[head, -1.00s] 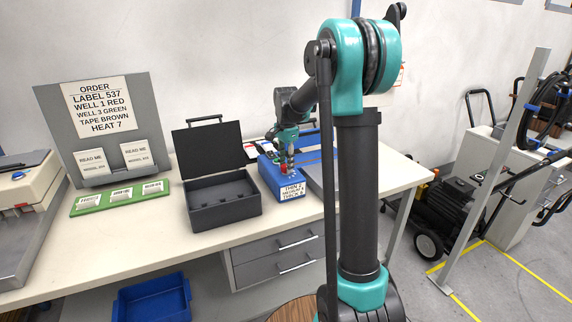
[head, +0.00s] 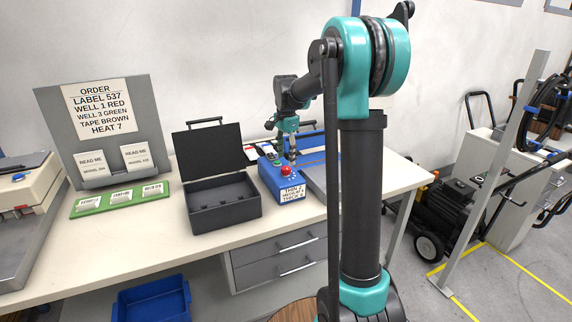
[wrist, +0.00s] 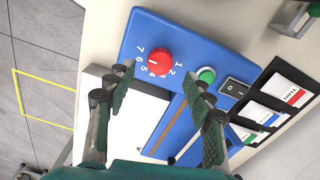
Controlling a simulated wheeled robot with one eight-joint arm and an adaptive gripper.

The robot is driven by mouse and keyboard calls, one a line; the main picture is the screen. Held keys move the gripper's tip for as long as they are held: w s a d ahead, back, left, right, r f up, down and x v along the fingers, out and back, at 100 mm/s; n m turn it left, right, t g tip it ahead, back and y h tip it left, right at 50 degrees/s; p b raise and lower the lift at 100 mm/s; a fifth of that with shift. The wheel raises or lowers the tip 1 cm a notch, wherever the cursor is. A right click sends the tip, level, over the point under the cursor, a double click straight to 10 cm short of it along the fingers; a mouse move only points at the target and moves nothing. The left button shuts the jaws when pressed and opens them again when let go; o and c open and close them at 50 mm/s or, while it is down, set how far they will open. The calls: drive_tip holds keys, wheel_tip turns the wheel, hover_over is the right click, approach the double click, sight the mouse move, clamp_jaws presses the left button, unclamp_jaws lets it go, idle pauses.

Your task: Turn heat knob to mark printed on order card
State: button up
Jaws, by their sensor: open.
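The order card (head: 97,107) on the grey stand at the left reads "HEAT 7" on its last line. The red heat knob (head: 286,170) sits on top of a blue box (head: 272,181) on the bench. In the wrist view the red knob (wrist: 159,61) has numbers 1 to 7 printed around it and a pale mark on its top. I cannot tell surely which number the mark points at. My gripper (wrist: 159,80) is open and empty, its two fingers apart with the knob beyond their tips. In the head view my gripper (head: 290,154) is above and behind the knob.
A green button (wrist: 206,75) and black rocker switch (wrist: 234,88) are beside the knob. An open black case (head: 224,201) stands left of the blue box. A green tray (head: 120,198) with labels lies farther left. The front bench strip is clear.

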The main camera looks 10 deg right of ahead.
sight(286, 167)
wheel_tip(286, 167, up, 8)
drive_tip(key=shift+f, duration=0.25)
